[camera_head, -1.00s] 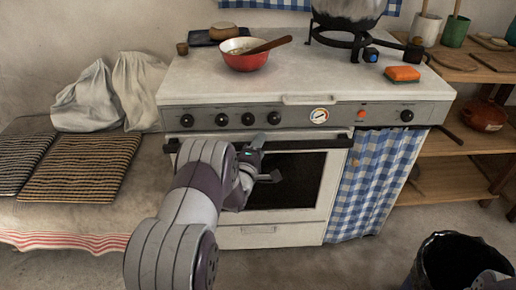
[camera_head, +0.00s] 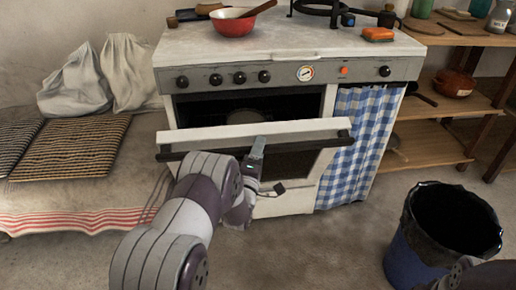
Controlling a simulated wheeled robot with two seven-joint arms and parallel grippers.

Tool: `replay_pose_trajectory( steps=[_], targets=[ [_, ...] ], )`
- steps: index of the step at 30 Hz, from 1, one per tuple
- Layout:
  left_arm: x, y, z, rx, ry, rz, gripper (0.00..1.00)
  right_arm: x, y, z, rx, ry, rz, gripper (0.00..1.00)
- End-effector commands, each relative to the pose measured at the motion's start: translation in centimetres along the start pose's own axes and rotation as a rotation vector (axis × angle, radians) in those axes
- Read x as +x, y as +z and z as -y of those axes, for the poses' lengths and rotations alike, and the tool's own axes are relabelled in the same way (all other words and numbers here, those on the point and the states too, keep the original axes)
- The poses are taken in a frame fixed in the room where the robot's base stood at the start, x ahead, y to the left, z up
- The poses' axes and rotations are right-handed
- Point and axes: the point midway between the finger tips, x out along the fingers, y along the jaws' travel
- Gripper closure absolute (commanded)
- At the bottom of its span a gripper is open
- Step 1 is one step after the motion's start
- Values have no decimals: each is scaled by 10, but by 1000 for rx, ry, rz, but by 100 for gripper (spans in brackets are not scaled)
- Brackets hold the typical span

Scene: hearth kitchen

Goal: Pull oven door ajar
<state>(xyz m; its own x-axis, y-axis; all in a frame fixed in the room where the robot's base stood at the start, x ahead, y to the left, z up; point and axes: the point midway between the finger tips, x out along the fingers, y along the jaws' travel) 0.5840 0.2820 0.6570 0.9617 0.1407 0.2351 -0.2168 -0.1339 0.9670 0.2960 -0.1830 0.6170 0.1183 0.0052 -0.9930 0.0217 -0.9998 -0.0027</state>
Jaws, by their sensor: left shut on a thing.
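The white oven door (camera_head: 300,128) is tilted open at the top, and the dark oven cavity (camera_head: 215,106) shows above it. A round pale thing lies inside the cavity. The dark handle bar (camera_head: 325,141) runs across the front of the door near its top edge. My left gripper (camera_head: 258,148) is at the middle of the handle and shut on it. My left arm hides the lower left part of the door. Of my right arm, only a small part shows at the bottom right edge, and its gripper jaws do not show.
A dark blue bucket (camera_head: 418,240) stands on the floor at the right. A blue checked curtain (camera_head: 352,150) hangs beside the oven. Floor in front is partly clear.

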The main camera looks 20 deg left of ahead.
Motion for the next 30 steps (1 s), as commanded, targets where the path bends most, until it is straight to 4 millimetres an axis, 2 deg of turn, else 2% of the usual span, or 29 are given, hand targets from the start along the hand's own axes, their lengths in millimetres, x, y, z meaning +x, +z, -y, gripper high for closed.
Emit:
replay_pose_trajectory(
  steps=[2, 3, 4, 15, 18, 20, 30],
  targets=[
    [0, 0, 0, -1, -1, -1, 100, 0, 0, 0, 0, 0, 0, 57],
    [0, 0, 0, -1, -1, -1, 46, 0, 0, 0, 0, 0, 0, 57],
    [0, 0, 0, -1, -1, -1, 40, 0, 0, 0, 0, 0, 0, 57],
    [0, 0, -1, 0, 2, 0, 40, 0, 0, 0, 0, 0, 0, 57],
    [-5, 0, -1, 0, -1, 0, 40, -3, 0, 0, 0, 0, 0, 57],
    [-14, -1, -2, 0, -2, 0, 40, -7, -1, 0, 0, 0, 0, 57],
    [-102, -1, -3, 1, -2, -2, 40, -30, -4, 0, 0, 0, 0, 57]
  ],
)
